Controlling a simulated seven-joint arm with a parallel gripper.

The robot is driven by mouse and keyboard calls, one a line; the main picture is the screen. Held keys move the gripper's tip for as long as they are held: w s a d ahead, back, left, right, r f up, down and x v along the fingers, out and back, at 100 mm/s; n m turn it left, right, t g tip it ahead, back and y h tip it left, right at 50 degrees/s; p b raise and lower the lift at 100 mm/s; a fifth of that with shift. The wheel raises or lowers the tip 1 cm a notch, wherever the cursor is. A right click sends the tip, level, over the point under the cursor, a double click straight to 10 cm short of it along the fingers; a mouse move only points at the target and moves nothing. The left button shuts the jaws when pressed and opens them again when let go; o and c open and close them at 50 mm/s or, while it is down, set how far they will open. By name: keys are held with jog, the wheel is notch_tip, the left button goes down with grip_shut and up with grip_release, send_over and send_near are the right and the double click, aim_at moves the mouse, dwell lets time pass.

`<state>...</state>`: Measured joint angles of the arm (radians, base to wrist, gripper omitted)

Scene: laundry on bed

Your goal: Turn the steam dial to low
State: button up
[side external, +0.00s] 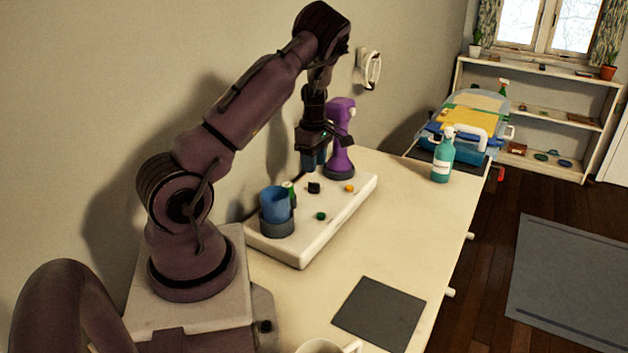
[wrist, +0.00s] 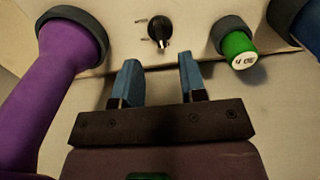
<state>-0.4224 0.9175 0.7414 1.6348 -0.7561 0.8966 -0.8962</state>
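The steam dial appears to be the black knob (wrist: 158,27) on the white board, with small marks beside it on the left in the wrist view. A light, shiny part of it faces the bottom of that view. It also shows as a small dark knob (side external: 314,188) in the side view. My gripper (wrist: 159,60) is open, with its two blue fingers apart and nothing between them. The dial lies ahead of the fingertips, roughly centred between them, and they do not appear to touch it. In the side view my gripper (side external: 314,158) hangs above the board's back part.
A purple steamer (side external: 340,135) stands beside my gripper, and in the wrist view (wrist: 68,60) on the left. A green cylinder (wrist: 237,46) and a blue cup (side external: 274,204) are on the board (side external: 305,252). Orange (side external: 349,188) and green (side external: 321,216) buttons sit nearer the front.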

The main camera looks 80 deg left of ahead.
aim_at(314, 183)
notch_tip(314, 183, down, 6)
jog(key=shift+r, duration=0.1)
grip_shut()
